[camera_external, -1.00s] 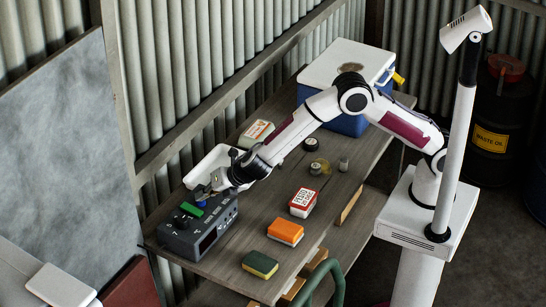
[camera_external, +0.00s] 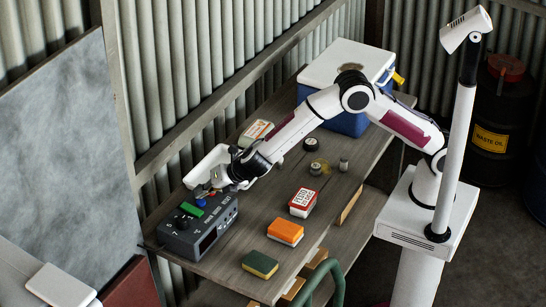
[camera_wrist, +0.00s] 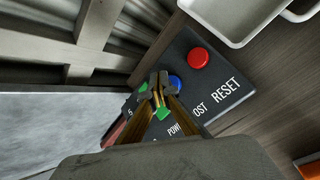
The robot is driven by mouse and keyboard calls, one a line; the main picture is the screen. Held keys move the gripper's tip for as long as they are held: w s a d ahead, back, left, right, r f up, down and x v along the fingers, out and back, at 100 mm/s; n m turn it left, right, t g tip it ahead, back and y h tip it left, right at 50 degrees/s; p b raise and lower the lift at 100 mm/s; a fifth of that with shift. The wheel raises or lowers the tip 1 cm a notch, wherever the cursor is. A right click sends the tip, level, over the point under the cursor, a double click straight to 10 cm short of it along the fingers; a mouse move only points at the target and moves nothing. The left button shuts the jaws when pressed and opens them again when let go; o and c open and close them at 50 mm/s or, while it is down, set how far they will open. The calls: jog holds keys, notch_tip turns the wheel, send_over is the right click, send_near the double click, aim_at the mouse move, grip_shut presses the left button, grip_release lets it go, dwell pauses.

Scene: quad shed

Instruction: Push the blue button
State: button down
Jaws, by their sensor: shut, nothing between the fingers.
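The blue button (camera_wrist: 175,82) is round and sits on a dark grey control box. In the wrist view it lies just right of my fingertips, which cover part of its left edge. In the external view the blue button (camera_external: 200,203) shows small at the box's top. My gripper (camera_wrist: 162,76) is shut and empty, with its tips over the box; it also shows in the external view (camera_external: 207,188). I cannot tell whether the tips touch the button. The control box (camera_external: 213,231) stands at the table's near left end.
A red button (camera_wrist: 198,57) and a green bar (camera_wrist: 162,113), partly hidden by my fingers, flank the blue button. A white tray (camera_external: 206,168) lies behind the box. A sponge (camera_external: 260,264), an orange-topped block (camera_external: 286,232) and a red-white box (camera_external: 303,202) lie to the right.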

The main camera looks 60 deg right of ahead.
aim_at(203, 202)
jog(key=shift+r, duration=0.1)
dwell(0.3)
notch_tip(203, 202, up, 6)
jog(key=shift+f, duration=0.1)
dwell(0.8)
jog(key=shift+d+m, duration=0.1)
jog(key=shift+m, duration=0.2)
